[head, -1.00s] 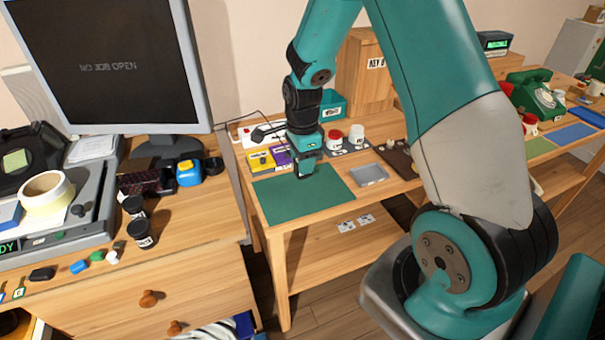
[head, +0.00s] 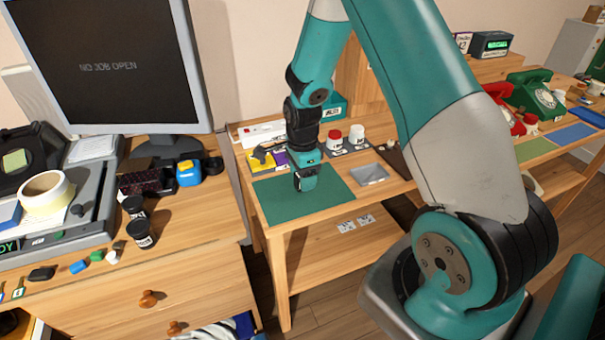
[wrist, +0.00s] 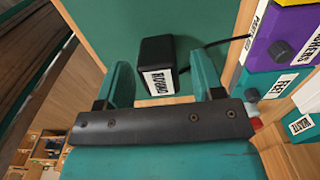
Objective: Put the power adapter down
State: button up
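The power adapter, a black block with a white label (wrist: 155,55), shows in the wrist view on the green mat (wrist: 205,20), with a black cable running off to the right. My gripper (wrist: 163,85) has its two teal fingers spread on either side of the adapter, with a visible gap on each side. In the head view my gripper (head: 304,186) is low over the middle of the green mat (head: 325,204); the adapter is hidden there behind the gripper.
Yellow (head: 262,162) and purple (wrist: 288,28) labelled trays lie at the mat's back edge. A white power strip (head: 263,132), a red-lidded jar (head: 333,140) and a grey tray (head: 370,175) stand nearby. The mat's front and right are clear.

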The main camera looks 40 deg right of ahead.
notch_tip(320, 180, up, 12)
jog(key=s+a+r+n, duration=0.2)
jog(key=a+r+n, duration=0.2)
jog(key=a+n, duration=0.15)
jog(key=s+a+r+n+y, duration=0.2)
jog(key=s+a+r+n, duration=0.2)
jog(key=s+a+n, duration=0.4)
jog(key=s+a+r+n+y, duration=0.2)
jog(key=s+a+r+n, duration=0.2)
jog(key=s+a+n, duration=0.5)
jog(key=s+n, duration=0.3)
jog(key=n, duration=0.3)
jog(key=shift+s+a+r, duration=0.15)
jog(key=shift+s, duration=0.1)
